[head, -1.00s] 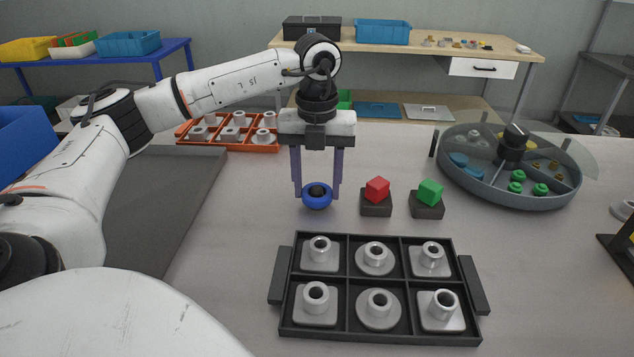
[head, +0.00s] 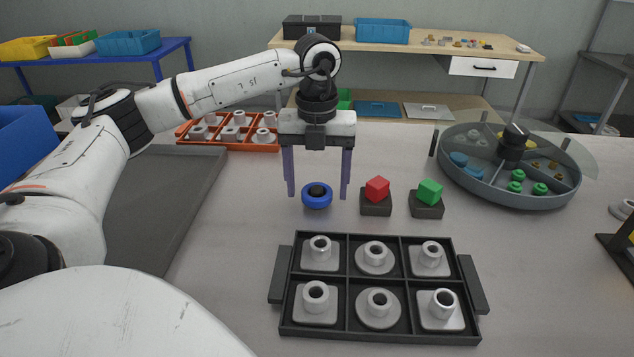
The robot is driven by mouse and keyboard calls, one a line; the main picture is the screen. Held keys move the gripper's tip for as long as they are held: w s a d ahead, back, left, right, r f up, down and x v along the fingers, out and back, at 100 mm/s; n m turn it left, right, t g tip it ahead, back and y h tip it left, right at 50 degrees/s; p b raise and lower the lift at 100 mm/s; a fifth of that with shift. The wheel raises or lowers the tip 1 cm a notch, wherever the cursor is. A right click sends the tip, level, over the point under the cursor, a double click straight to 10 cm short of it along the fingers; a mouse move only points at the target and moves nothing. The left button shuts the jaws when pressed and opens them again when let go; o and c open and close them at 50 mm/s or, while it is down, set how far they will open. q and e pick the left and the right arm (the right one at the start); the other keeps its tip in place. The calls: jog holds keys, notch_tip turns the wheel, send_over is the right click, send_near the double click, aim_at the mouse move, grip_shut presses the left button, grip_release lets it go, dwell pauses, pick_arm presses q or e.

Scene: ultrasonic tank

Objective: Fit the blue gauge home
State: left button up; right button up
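The blue gauge (head: 317,201) is a round blue piece with a dark centre, low at the table surface left of the red block. My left gripper (head: 317,191) points straight down over it. Its two fingers are spread, one on each side of the blue gauge, with gaps between. The gripper is open and empty. I cannot tell what lies under the blue gauge. My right gripper is out of view.
A red block (head: 377,189) and a green block (head: 430,192) sit tilted on dark bases. A black tray (head: 380,338) with several grey bushings lies in front. A round grey tank (head: 500,192) stands right. An orange tray (head: 228,147) lies behind left.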

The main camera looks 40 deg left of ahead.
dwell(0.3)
pick_arm(q)
notch_tip(320, 180, up, 10)
jog(key=shift+r, duration=0.15)
dwell(0.3)
dwell(0.4)
